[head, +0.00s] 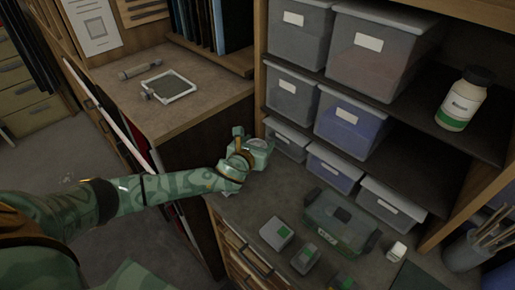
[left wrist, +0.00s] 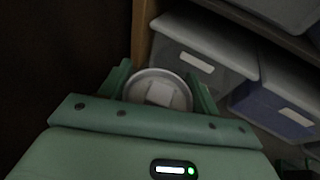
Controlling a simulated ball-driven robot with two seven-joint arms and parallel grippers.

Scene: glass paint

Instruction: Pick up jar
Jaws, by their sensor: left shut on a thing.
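My left gripper (head: 256,153) is at the end of my patterned green arm, over the back left of the worktop, close to the cabinet's upright. In the left wrist view, its two green fingers (left wrist: 160,90) are on either side of a round, pale-rimmed jar (left wrist: 158,87) with a small light square on top. The gripper is shut on this jar. The jar's lower part is hidden, and the gripper mostly covers it in the head view. I cannot tell whether it touches the worktop. My right gripper is not in view.
A white bottle with a dark cap (head: 462,99) stands on the right shelf. Lidded bins (head: 352,122) fill the shelves behind the gripper. A small frame (head: 170,87) lies on the left counter.

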